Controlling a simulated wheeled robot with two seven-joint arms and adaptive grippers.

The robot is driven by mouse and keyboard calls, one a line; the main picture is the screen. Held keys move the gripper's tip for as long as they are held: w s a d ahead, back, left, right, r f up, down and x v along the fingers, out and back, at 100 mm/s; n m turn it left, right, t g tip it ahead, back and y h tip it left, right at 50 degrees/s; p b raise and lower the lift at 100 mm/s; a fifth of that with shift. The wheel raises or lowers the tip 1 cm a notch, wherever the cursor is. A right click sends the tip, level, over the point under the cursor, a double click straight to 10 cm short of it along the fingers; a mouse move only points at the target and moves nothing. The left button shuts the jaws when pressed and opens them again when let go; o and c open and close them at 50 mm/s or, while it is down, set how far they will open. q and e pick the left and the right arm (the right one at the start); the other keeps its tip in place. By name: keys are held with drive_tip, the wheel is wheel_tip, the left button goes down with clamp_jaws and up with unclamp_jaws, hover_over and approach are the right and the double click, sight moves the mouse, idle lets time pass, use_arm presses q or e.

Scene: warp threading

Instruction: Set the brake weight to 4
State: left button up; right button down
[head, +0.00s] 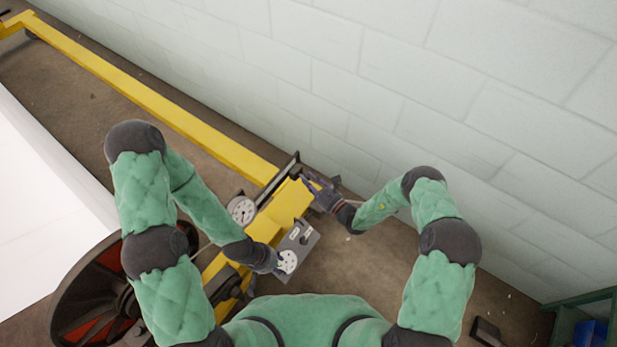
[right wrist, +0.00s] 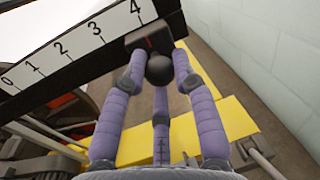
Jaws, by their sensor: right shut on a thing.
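In the head view the right gripper (head: 308,184) is at the dark bar (head: 284,172) on the yellow frame. My left gripper (head: 277,266) is by a grey plate (head: 304,238) with a white dial; its fingers are too small to read.
A round gauge (head: 242,210) stands on the yellow frame (head: 150,98) between my arms. A large dark wheel with red inside (head: 95,300) is at the lower left. A pale block wall (head: 450,90) runs close behind the frame. A green shelf with a blue bin (head: 590,332) is at the lower right.

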drive_tip(key=shift+w+d, duration=0.25)
drive_tip(key=c, duration=1)
unclamp_jaws()
drive_tip(key=shift+s, duration=0.1)
drive_tip(key=v, duration=1.2)
